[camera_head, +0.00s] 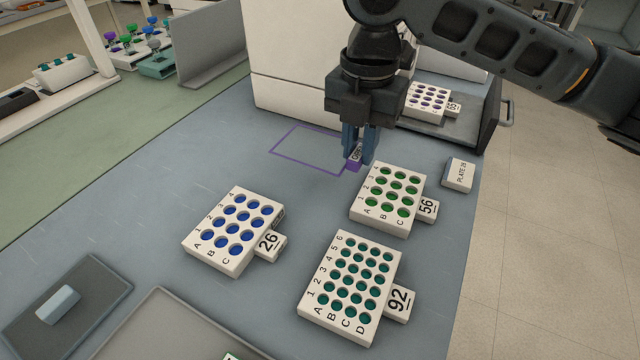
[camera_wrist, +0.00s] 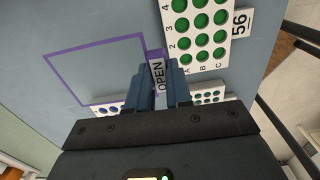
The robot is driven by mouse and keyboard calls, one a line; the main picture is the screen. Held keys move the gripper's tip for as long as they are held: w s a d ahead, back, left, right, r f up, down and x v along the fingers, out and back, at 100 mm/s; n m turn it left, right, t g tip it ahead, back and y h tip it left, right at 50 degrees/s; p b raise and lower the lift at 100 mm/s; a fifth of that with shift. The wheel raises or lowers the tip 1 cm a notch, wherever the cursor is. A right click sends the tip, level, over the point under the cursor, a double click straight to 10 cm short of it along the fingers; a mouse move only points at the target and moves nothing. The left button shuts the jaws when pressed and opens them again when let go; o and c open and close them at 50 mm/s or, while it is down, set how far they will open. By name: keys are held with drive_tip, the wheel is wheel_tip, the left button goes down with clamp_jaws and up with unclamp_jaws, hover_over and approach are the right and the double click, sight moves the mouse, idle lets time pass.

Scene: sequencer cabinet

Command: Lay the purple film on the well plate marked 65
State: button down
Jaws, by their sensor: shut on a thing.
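The purple film (camera_head: 310,150) is a clear sheet with a purple border and a tab reading OPEN. My gripper (camera_head: 358,155) is shut on this tab, and the film extends to the left of the fingers, over the bench. In the wrist view, the film (camera_wrist: 95,72) lies left of the fingers (camera_wrist: 158,90), with the tab between them. How high it is above the bench is hard to tell. A white plate with purple wells (camera_head: 427,98), its small side label apparently 65, sits on the tray by the white machine, right of and behind my gripper.
Plate 56 (camera_head: 386,200) with green wells stands close in front of my gripper. Plate 26 (camera_head: 231,232) and plate 92 (camera_head: 350,290) stand nearer. A small white block (camera_head: 458,175) lies at the right edge. The white machine (camera_head: 300,85) rises behind the film.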

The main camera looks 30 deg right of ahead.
sight(328, 168)
drive_tip(key=a+f, duration=0.2)
drive_tip(key=a, duration=0.1)
drive_tip(key=a+f, duration=0.1)
drive_tip(key=a, duration=0.1)
drive_tip(key=shift+w+f, duration=0.15)
drive_tip(key=shift+w, duration=0.15)
drive_tip(key=shift+f, duration=1.9)
drive_tip(key=shift+f, duration=0.15)
drive_tip(key=c, duration=1)
unclamp_jaws()
drive_tip(key=shift+c, duration=0.2)
